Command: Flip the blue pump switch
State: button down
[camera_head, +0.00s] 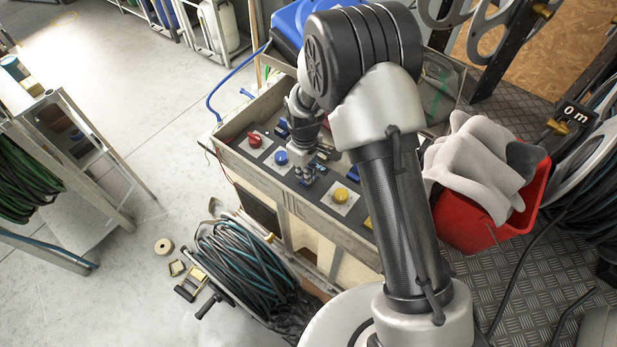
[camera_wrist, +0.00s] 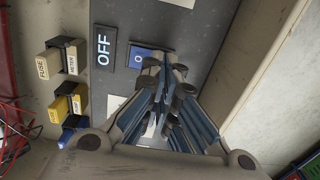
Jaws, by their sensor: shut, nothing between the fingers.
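My gripper (camera_head: 305,176) is shut and empty, pointing down at the control panel (camera_head: 232,139). In the wrist view my closed fingertips (camera_wrist: 165,70) lie over the right part of a blue switch (camera_wrist: 139,57) marked "O". The fingers hide the rest of this switch, and I cannot tell whether they touch it. A dark plate reading "OFF" (camera_wrist: 103,52) sits just left of the switch. In the head view the switch cannot be made out clearly by the gripper.
The panel also bears a red knob (camera_head: 254,140), a blue knob (camera_head: 281,158) and a yellow knob (camera_head: 341,195). Fuse blocks (camera_wrist: 49,64) sit left of the plate. A red bin (camera_head: 470,231) with grey cloth stands right; a hose reel (camera_head: 240,262) stands in front.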

jog(key=shift+f+b, duration=0.7)
jog(key=shift+f, duration=0.4)
dwell(0.4)
jog(key=shift+r, duration=0.15)
jog(key=shift+r+p, duration=2.4)
jog(key=shift+r, duration=0.95)
jog(key=shift+r, duration=0.3)
jog(key=s+d+r+m+t, duration=0.1)
jog(key=s+d+r+m, duration=0.25)
jog(key=r, duration=0.85)
jog(key=s+d+r+m+t, duration=0.15)
jog(key=s+d+r, duration=0.35)
jog(key=r, duration=0.6)
jog(key=s+d+r+m+t, duration=0.1)
jog(key=s+d+r+m, duration=0.1)
jog(key=s, duration=0.6)
jog(key=s+d+r+m+t, duration=0.1)
jog(key=s+d+r+m, duration=0.2)
jog(key=s, duration=0.6)
notch_tip(320, 180, up, 2)
jog(key=shift+d+r, duration=0.1)
jog(key=shift+d, duration=0.35)
